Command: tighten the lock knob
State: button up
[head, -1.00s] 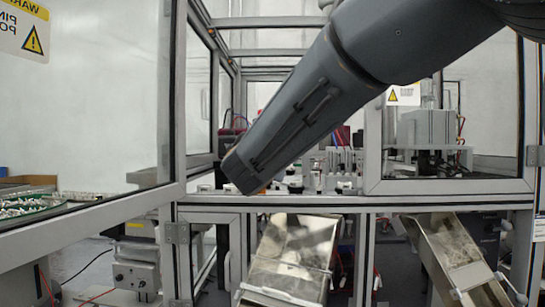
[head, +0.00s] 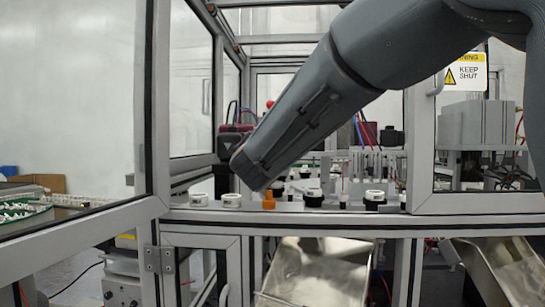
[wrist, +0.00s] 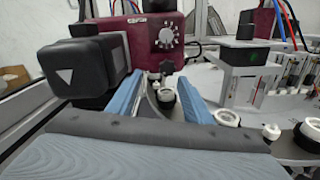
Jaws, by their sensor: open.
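A small black lobed knob (wrist: 167,68), which looks like the lock knob, stands below the dial of a dark red controller box (wrist: 125,32) in the wrist view. My gripper (wrist: 160,84) is open, its blue fingers apart. The knob appears between the fingertips, farther off, and nothing is held. A black-and-white ring-shaped part (wrist: 165,97) also shows between the fingers. In the head view, my forearm reaches into the cell opening; I cannot make out the gripper or the knob there.
A black block with a triangle mark (wrist: 80,72) stands close to the left finger. Round white-topped parts (wrist: 227,118) are at the right. In the head view, an orange part (head: 268,201) and several caps line the bench edge. Framed glass doors (head: 82,110) flank the opening.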

jog(key=w+d+p, duration=0.1)
jog(key=w, duration=0.5)
jog(key=shift+w+d, duration=0.35)
jog(key=shift+d, duration=0.05)
jog(key=c, duration=0.9)
jog(key=shift+a, duration=0.25)
jog(key=shift+c, duration=0.8)
jog(key=shift+d+b, duration=0.15)
jog(key=shift+b, duration=0.15)
